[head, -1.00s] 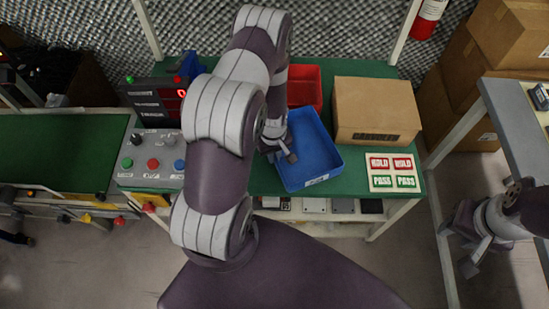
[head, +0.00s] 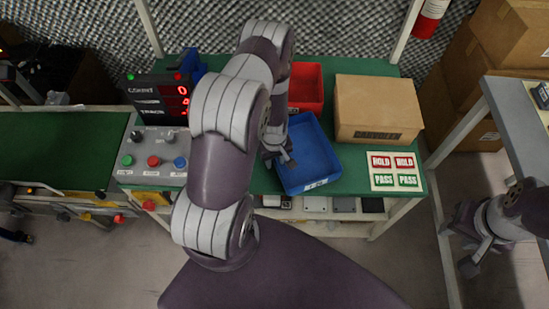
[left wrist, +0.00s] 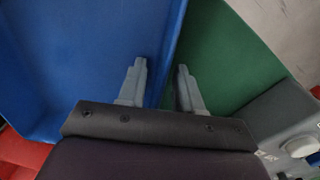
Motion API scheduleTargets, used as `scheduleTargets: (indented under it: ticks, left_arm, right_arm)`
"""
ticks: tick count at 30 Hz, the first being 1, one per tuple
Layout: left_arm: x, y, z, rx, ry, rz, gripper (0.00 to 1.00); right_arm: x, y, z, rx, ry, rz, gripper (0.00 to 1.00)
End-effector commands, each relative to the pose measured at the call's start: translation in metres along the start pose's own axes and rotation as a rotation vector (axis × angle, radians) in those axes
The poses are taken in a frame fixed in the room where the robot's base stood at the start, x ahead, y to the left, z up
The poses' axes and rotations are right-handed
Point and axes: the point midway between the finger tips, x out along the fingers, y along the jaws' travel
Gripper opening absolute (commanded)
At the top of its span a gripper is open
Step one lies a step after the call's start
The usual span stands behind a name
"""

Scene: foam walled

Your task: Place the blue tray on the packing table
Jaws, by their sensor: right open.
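My left gripper (head: 281,158) is at the tray's left wall. The tray looks empty. My right gripper (head: 469,252) is open and empty, low at the right beside the grey table.
A red bin (head: 306,85) stands behind the tray. A cardboard box (head: 377,107) and a HOLD/PASS card (head: 395,171) are to its right. A button panel (head: 153,156) and a counter display (head: 158,100) are at the left. A grey table (head: 515,120) stands at the right.

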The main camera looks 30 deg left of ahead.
Motion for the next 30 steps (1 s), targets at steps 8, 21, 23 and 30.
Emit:
scheduleTargets:
  ticks: [8,21,23,30]
  left_arm:
    - [-0.049,0.001,-0.001,0.0,0.003,0.003,0.34]
    - [-0.158,0.012,0.009,0.129,0.019,0.015,0.34]
    - [-0.201,0.022,0.029,0.312,0.041,0.029,0.34]
    - [-0.3,0.005,0.117,0.924,0.104,0.055,0.34]
  right_arm:
    - [-0.011,0.0,-0.001,0.0,0.0,0.0,0.43]
    - [-0.015,0.0,-0.002,0.0,0.0,0.0,0.43]
    - [-0.015,0.0,-0.002,0.0,0.0,0.0,0.43]
    - [-0.014,0.0,-0.002,0.0,0.0,0.0,0.43]
